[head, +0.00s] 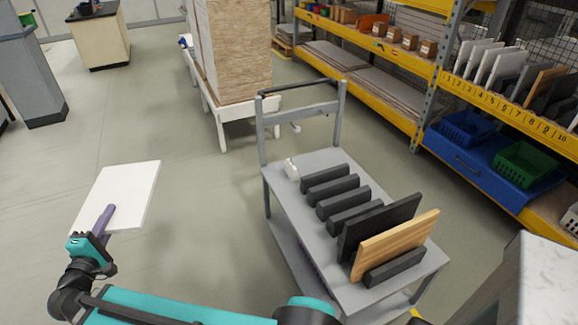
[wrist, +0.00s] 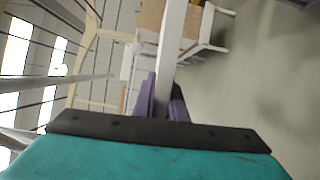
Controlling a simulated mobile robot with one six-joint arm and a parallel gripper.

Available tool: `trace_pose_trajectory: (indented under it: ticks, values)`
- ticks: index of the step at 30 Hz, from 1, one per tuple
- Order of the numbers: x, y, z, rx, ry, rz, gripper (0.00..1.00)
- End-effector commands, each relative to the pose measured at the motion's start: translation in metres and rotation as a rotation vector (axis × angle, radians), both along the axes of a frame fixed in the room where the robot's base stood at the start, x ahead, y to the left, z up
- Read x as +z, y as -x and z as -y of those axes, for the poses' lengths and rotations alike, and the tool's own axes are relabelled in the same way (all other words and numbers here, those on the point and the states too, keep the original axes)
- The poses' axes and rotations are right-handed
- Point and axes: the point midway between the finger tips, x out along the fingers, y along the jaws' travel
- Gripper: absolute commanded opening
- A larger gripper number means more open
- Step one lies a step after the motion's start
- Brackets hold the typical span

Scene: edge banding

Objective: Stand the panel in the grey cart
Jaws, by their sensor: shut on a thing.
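The white panel (head: 128,188) is at the left in the head view, held out over the floor and away from the cart. My gripper (head: 106,216) is shut on its near edge, with one purple finger across its face. In the wrist view the panel (wrist: 171,48) shows as a narrow white strip edge-on between the purple fingers of my gripper (wrist: 161,102). The grey cart (head: 283,185) stands right of centre, with several dark divider blocks (head: 337,198) across its top. A black panel (head: 378,224) and a wooden panel (head: 398,243) stand at its near end.
A small white item (head: 291,169) sits at the cart's far left corner, near the raised handle (head: 302,117). A white trolley (head: 222,116) with tall boards stands behind. Yellow shelving (head: 505,98) lines the right side. Open floor lies between the panel and the cart.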

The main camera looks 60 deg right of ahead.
Motion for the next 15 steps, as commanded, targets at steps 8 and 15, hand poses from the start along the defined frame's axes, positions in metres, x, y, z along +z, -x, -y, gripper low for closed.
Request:
trace_pose_trajectory:
  ticks: [8,15]
  values:
    - [-0.016,-0.009,0.073,-0.122,0.071,-0.084,0.0]
    - [-0.029,-0.009,0.14,-0.233,0.135,-0.189,0.0]
